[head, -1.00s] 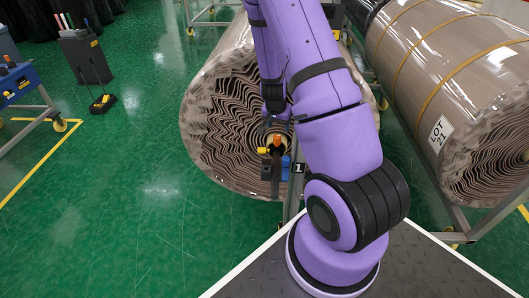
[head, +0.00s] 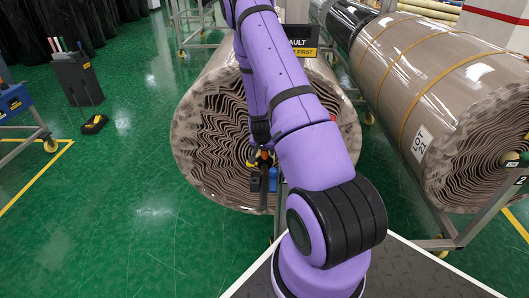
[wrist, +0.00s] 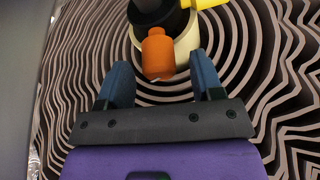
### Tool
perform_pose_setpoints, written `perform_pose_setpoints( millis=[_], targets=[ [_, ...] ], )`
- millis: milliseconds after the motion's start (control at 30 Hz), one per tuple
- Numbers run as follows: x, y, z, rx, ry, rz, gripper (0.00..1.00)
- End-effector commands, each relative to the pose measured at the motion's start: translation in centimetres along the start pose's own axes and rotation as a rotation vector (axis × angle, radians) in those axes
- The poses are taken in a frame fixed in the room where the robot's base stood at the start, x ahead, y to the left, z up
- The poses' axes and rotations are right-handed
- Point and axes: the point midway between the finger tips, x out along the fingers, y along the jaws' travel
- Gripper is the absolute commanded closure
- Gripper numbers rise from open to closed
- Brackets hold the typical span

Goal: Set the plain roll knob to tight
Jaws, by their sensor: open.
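The plain roll (head: 205,125) is a brown wrapped roll without straps, its wavy-layered end facing me. An orange knob (wrist: 158,55) stands out from a black hub (wrist: 160,14) at the core of this roll in the wrist view. A yellow part (wrist: 208,3) sits beside the hub, and a cream ring (wrist: 186,42) surrounds it. My gripper (wrist: 160,78) is open, its two blue fingers apart on either side below the knob, with nothing visibly between their tips. In the head view my gripper (head: 261,146) is at the roll's core and largely covers the knob. The knob's setting marks are not readable.
A strapped roll (head: 420,75) labelled LOT 21 lies on a rack (head: 470,228) at right. A dark sign (head: 302,42) stands behind my arm. Green floor (head: 125,220) at left is open.

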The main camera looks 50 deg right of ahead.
Motion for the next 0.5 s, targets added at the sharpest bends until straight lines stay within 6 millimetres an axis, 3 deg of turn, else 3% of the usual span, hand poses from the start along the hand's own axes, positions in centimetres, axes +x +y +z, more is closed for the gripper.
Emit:
perform_pose_setpoints(
  millis=[200, 500],
  targets=[
    [1.6, 0.1, 0.0, 0.001, -0.001, 0.001, 0.40],
    [1.8, 0.1, 0.0, 0.000, -0.001, 0.001, 0.40]
  ],
)
